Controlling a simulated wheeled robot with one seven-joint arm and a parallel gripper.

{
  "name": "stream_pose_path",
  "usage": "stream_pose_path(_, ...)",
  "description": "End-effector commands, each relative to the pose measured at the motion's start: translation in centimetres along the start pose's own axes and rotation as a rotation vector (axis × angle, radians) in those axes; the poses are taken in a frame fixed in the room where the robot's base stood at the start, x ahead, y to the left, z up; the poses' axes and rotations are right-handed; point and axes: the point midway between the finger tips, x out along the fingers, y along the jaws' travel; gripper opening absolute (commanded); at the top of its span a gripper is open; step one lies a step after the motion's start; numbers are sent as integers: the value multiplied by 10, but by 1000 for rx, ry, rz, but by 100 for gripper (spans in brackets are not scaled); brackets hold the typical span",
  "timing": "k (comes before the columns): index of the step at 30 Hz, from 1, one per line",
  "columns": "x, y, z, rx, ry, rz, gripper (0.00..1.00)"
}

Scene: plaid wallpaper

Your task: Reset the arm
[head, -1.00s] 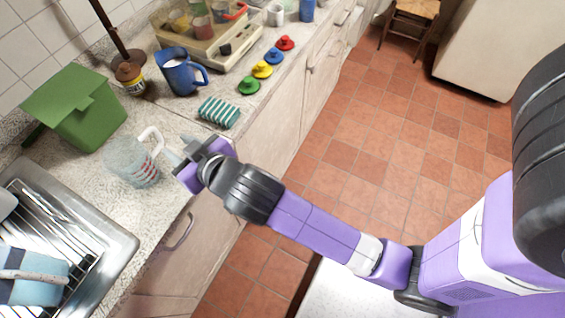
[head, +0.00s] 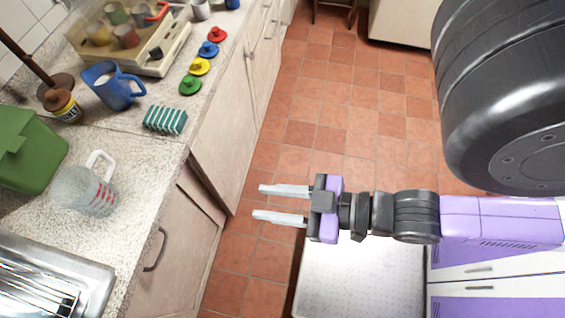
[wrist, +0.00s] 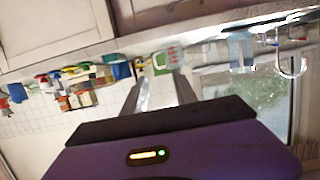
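My gripper (head: 281,204) is in the middle of the head view, in the air over the floor and beside the counter's front edge. Its two pale fingers are parallel and spread apart with nothing between them. In the wrist view my gripper (wrist: 160,92) also shows its fingers apart and empty. My arm reaches in from the right side of the head view, with the gripper pointing left toward the counter. The clear measuring jug (head: 82,192) with red markings and a white handle stands upright on the counter, well left of my gripper.
The counter (head: 128,150) holds a green bin (head: 28,150), a blue mug (head: 112,88), a striped sponge (head: 165,120), colored knobbed pieces and a tray (head: 150,60). A sink (head: 80,265) is at lower left.

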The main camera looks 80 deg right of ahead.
Motion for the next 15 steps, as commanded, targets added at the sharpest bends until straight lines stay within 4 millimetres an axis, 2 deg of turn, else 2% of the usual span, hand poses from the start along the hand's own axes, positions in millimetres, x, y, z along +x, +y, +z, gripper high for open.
stream_pose_path(1,-11,1,-2,0,0,3,34)
stream_pose_path(3,-19,2,-5,0,7,6,34)
stream_pose_path(6,-25,3,-8,-1,13,9,34)
stream_pose_path(15,-25,3,-8,-1,15,9,34)
